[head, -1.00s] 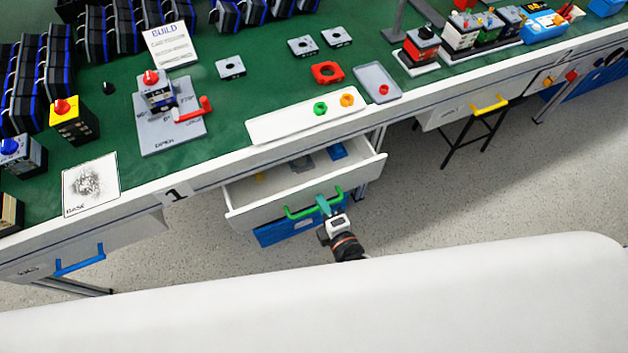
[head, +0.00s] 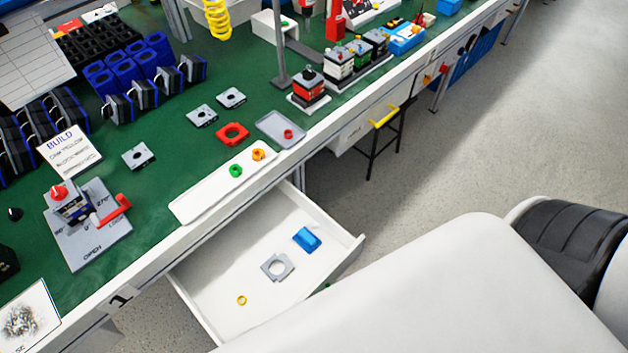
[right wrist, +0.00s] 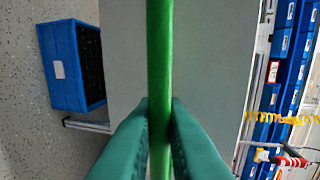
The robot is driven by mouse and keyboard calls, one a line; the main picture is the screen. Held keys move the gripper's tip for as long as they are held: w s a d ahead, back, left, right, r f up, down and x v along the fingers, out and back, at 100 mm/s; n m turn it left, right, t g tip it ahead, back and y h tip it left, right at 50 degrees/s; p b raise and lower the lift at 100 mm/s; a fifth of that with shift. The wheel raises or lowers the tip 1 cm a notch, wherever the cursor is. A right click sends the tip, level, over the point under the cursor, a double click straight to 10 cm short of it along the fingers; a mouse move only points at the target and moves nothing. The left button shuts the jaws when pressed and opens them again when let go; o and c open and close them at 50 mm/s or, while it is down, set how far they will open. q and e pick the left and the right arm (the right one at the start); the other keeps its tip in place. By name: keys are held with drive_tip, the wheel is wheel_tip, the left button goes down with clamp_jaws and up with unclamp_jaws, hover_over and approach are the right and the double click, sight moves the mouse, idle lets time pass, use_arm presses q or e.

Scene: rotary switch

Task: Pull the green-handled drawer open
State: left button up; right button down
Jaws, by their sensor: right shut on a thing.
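The drawer (head: 215,292) under the green-topped bench stands well open in the head view. Inside it lie a blue block (head: 307,239), a grey square plate with a hole (head: 277,267) and a small yellow ring (head: 241,300). Only a small bit of its green handle shows there, beside my white body. In the right wrist view the green handle (right wrist: 160,50) runs upright through the middle, and my right gripper (right wrist: 160,125) is shut on it, one teal finger on each side. My left gripper is in neither view.
A white tray (head: 200,205) with a green and an orange ring lies on the bench edge above the drawer. A yellow-handled drawer (head: 350,133) and a black stool are to the right. The right-hand floor is clear. A blue bin (right wrist: 70,65) shows in the wrist view.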

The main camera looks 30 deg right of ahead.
drive_tip(key=shift+s, duration=0.1)
drive_tip(key=c, duration=1.8)
unclamp_jaws()
drive_tip(key=b+v, duration=0.1)
drive_tip(key=v, duration=1.1)
drive_tip(key=shift+f, duration=0.1)
